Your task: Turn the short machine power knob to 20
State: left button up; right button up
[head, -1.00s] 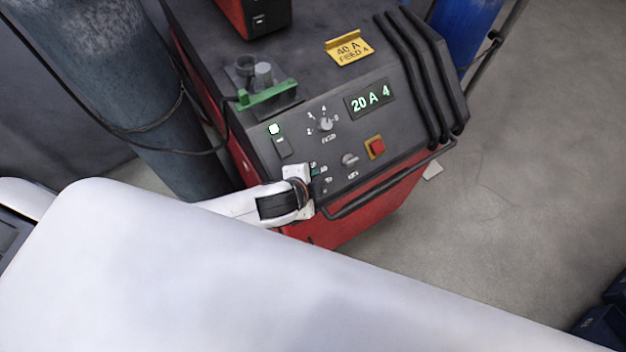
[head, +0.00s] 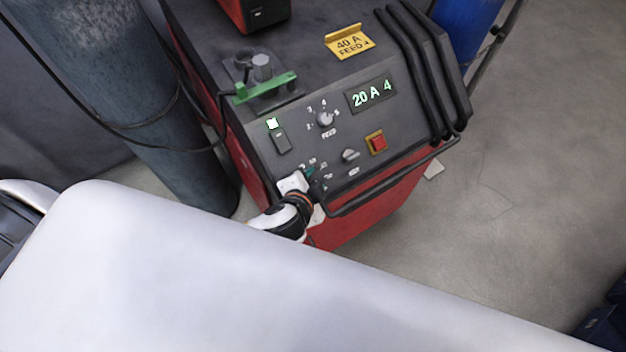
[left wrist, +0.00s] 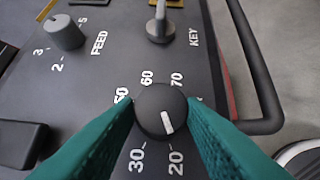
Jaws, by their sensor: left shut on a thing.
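The machine (head: 385,205) is a red cabinet with a dark sloped panel. Its power knob (left wrist: 152,97) is black and round with a white pointer line, ringed by numbers including 20, 30, 60 and 70. The pointer aims down at the 20. The green display (head: 371,94) reads "20 A 4". My left gripper (head: 309,174) is at the panel's lower left; in the left wrist view its teal fingers (left wrist: 161,112) are shut on the knob's two sides. In the head view the gripper mostly hides the knob. My right gripper is not in view.
The feed knob (head: 325,119) and key switch (head: 350,155) sit near the power knob. A red button (head: 377,143) is to their right. A black rail (head: 390,180) runs along the panel's front edge. A yellow card (head: 349,42) reads "40 A FEED 4". A gas cylinder (head: 165,100) stands left.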

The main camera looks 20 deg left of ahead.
pick_arm(q)
jog(key=o, duration=1)
jog(key=shift+p+v, duration=1.55)
jog(key=shift+v, duration=4.45)
jog(key=shift+a, duration=0.1)
